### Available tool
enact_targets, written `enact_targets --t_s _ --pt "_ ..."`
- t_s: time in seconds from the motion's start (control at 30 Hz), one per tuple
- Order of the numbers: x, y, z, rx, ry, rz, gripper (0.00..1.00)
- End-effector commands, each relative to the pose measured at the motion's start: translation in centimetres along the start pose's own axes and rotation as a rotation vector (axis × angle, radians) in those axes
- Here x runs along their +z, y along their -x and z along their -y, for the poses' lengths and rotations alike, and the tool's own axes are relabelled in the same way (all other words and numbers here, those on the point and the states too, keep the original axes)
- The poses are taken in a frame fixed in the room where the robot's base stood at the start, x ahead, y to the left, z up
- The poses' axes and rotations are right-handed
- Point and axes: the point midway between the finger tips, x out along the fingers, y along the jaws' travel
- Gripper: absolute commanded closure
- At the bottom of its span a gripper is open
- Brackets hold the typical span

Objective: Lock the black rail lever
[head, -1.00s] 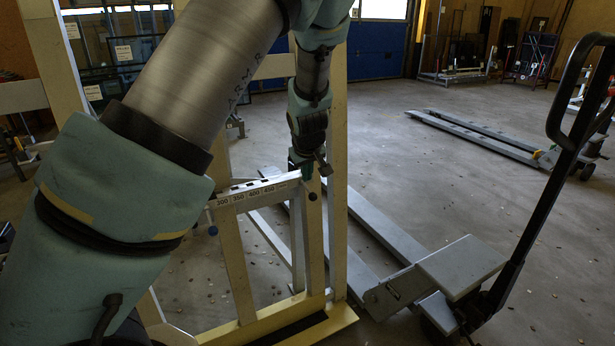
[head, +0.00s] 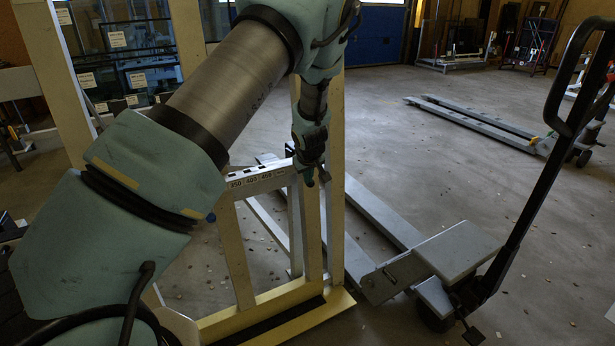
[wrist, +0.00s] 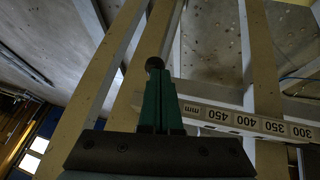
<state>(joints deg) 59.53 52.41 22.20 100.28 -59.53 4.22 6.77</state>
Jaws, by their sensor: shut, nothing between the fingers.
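The measuring rail (head: 260,181), pale with printed numbers, runs along the top of the wooden frame (head: 232,255) in the head view. It also shows in the wrist view (wrist: 228,122), to the right of my fingers. My gripper (head: 309,182) is at the rail's right end, by an upright post. In the wrist view its green fingers (wrist: 157,82) are together, with nothing seen between them. A dark round knob (wrist: 154,64) shows just beyond the fingertips; I cannot tell whether they touch. I cannot clearly make out the black rail lever or its position.
A grey pallet jack (head: 458,250) with a tall black handle (head: 520,215) stands right of the frame, its forks running behind it. Another pallet jack (head: 480,125) lies farther back. The floor between them is open.

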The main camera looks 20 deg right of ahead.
Motion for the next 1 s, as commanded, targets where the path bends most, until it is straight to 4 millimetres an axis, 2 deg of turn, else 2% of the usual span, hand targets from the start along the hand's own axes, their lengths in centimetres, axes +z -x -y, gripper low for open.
enact_targets --t_s 0.23,0.5,1.0 --pt "0.5 -0.6 0.1 0.0 -0.009 -0.03 1.0" --pt "1.2 -1.7 0.4 0.0 -0.038 -0.156 1.0" --pt "1.1 -1.5 0.4 0.0 -0.047 -0.199 1.0"
